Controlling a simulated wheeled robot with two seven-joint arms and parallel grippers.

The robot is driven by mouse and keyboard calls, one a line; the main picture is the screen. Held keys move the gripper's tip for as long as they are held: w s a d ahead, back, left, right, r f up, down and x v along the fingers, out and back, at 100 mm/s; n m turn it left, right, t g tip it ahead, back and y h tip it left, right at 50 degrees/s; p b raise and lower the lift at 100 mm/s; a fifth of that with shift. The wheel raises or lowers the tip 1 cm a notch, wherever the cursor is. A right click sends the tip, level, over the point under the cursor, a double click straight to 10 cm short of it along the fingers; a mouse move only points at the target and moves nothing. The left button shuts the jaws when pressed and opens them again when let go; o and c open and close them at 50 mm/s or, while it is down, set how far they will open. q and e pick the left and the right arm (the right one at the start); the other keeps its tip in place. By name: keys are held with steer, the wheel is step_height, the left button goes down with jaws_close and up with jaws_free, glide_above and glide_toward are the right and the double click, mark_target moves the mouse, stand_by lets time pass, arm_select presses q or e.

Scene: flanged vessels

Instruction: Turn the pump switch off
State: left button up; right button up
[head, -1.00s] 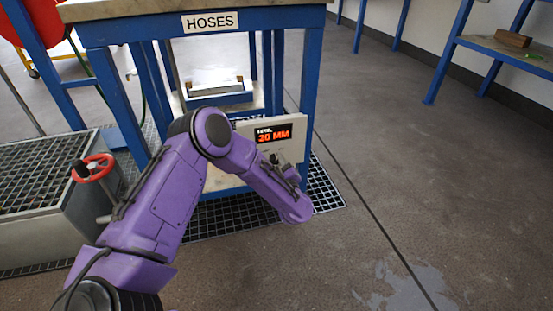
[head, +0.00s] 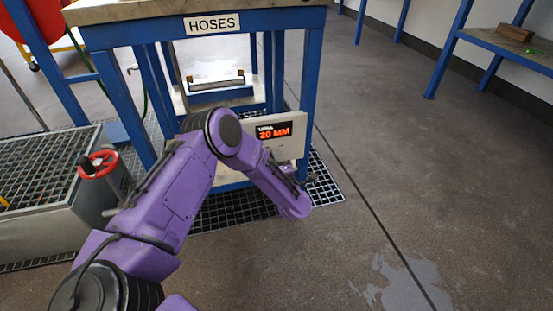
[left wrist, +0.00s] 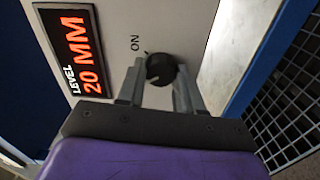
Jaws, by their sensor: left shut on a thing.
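The pump switch is a black round knob (left wrist: 161,69) on a pale panel (head: 286,148), with the word ON printed beside it in the left wrist view. My left gripper (left wrist: 158,78) is shut on the knob, one finger on each side of it. Which way the knob points is hard to tell. The panel's display (head: 274,131) reads 20 MM in red, and it also shows in the left wrist view (left wrist: 78,48). In the head view my left forearm hides part of the panel, and the knob cannot be made out. My right gripper is not in view.
The panel is at a blue-framed bench (head: 203,34) labelled HOSES. Floor grating (head: 328,190) lies below the bench. A blue shelf (head: 497,42) is at upper right; the floor between is clear.

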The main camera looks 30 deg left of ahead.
arm_select(q)
steer(key=shift+d+n, duration=0.15)
steer(key=shift+n, duration=0.45)
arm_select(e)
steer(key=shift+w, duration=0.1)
arm_select(q)
steer(key=o, duration=1)
steer(key=shift+o, duration=0.2)
steer(key=p+v, duration=0.4)
steer(key=v, duration=0.6)
steer(key=shift+s, duration=0.3)
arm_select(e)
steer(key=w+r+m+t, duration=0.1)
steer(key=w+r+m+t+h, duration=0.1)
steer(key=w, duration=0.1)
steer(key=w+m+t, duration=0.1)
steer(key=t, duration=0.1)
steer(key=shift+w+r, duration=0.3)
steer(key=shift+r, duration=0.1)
arm_select(q)
steer(key=shift+d+r, duration=0.1)
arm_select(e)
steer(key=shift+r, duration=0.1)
